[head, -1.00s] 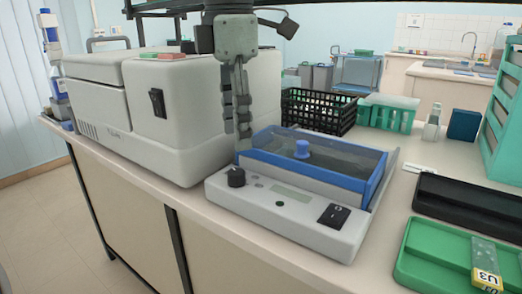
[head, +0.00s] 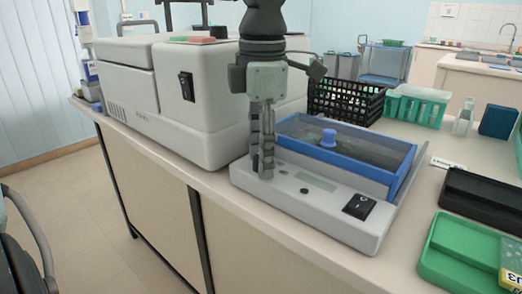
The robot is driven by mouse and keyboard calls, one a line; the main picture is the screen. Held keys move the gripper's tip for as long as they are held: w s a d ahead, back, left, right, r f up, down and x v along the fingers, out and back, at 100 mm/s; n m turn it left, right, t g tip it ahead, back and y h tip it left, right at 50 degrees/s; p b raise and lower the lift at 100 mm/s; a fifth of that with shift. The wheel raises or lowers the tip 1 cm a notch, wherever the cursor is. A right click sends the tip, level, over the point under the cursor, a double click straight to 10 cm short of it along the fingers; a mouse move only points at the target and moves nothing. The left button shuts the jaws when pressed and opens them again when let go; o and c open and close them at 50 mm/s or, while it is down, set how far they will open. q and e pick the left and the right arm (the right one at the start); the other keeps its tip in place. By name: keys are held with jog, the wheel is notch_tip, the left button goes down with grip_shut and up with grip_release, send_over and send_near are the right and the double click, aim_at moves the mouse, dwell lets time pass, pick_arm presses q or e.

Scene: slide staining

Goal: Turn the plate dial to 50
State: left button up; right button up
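The plate device is a light grey unit (head: 335,211) with a blue-rimmed bath (head: 372,163) behind its front panel. The panel has a small display (head: 316,183) and a black rocker switch (head: 359,206). My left gripper (head: 262,172) points straight down at the panel's left end, its fingertips low at the dial's place. The fingers hide the black dial almost wholly, so its setting cannot be read. The two fingers are close together, but whether they grip the dial is unclear. My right gripper is not in view.
A large white machine (head: 215,110) stands close on the left of the gripper. A black basket (head: 345,101) and a green rack (head: 414,105) are behind. A black tray (head: 485,200) and a green tray (head: 450,258) lie at the right. The bench's front edge is close.

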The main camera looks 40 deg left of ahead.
pick_arm(q)
grip_shut()
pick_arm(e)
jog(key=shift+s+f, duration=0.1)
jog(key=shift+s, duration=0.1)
pick_arm(q)
jog(key=m, duration=0.3)
jog(key=shift+m+b, duration=0.3)
jog(key=shift+m, duration=0.1)
jog(key=m, duration=0.4)
jog(key=shift+m, duration=0.3)
jog(key=m, duration=0.3)
jog(key=shift+w+m+h, duration=0.1)
jog(key=shift+m+h, duration=0.2)
jog(key=m+p, duration=0.1)
jog(key=m, duration=0.2)
jog(key=shift+a+m, duration=0.1)
jog(key=shift+m, duration=1)
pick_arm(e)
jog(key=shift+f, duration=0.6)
